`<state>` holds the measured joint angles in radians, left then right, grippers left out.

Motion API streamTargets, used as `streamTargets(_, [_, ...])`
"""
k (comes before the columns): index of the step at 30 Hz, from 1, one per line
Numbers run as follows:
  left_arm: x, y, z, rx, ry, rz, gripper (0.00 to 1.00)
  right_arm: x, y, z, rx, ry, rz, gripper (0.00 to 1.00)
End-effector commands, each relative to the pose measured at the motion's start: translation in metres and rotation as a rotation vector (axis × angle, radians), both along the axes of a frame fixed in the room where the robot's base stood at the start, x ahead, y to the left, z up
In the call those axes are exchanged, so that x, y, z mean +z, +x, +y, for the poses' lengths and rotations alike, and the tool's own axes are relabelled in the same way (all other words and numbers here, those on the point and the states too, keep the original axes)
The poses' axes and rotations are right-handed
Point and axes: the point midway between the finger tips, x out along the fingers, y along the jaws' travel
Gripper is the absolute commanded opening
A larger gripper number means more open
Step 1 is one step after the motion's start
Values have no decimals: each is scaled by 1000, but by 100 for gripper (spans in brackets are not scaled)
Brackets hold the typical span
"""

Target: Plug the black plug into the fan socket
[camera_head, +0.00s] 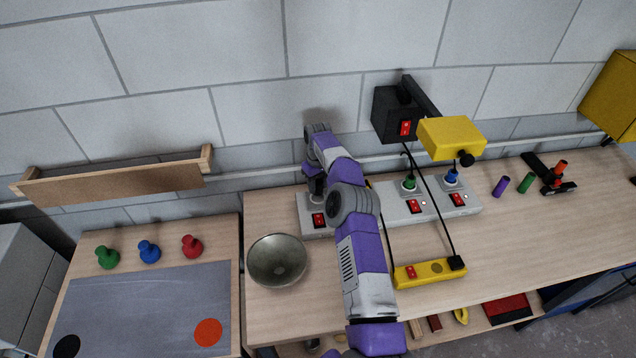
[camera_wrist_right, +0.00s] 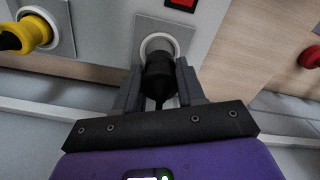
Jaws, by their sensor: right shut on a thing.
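My right gripper (camera_wrist_right: 158,84) is shut on the black plug (camera_wrist_right: 160,82) in the right wrist view. The plug's front end is at a round, pale-rimmed socket (camera_wrist_right: 158,43); I cannot tell how deep it sits. In the head view my right gripper (camera_head: 316,187) is at the left end of the white socket strip (camera_head: 400,213), and the plug is hidden by my arm. I see no readable label marking the fan socket. My left gripper is not in view.
A yellow plug (camera_wrist_right: 24,34) sits in the neighbouring socket. Green (camera_head: 409,184) and blue (camera_head: 451,177) plugs stand farther right on the strip. A yellow power strip (camera_head: 430,272), a metal bowl (camera_head: 277,260) and a black box with a red switch (camera_head: 394,113) are nearby.

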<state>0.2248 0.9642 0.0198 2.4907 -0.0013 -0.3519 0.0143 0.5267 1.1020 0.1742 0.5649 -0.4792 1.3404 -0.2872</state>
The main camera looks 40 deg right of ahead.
Motion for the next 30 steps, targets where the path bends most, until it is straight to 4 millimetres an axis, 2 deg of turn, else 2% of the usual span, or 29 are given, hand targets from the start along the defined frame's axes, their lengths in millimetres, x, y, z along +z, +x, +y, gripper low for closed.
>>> streamTargets(3, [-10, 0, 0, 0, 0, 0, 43, -15, 0, 0, -1, 1, 0, 12])
streamTargets(9, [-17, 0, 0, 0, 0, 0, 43, -25, 0, 0, -1, 0, 0, 12])
streamTargets(30, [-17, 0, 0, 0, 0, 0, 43, -25, 0, 0, 0, 0, 0, 12])
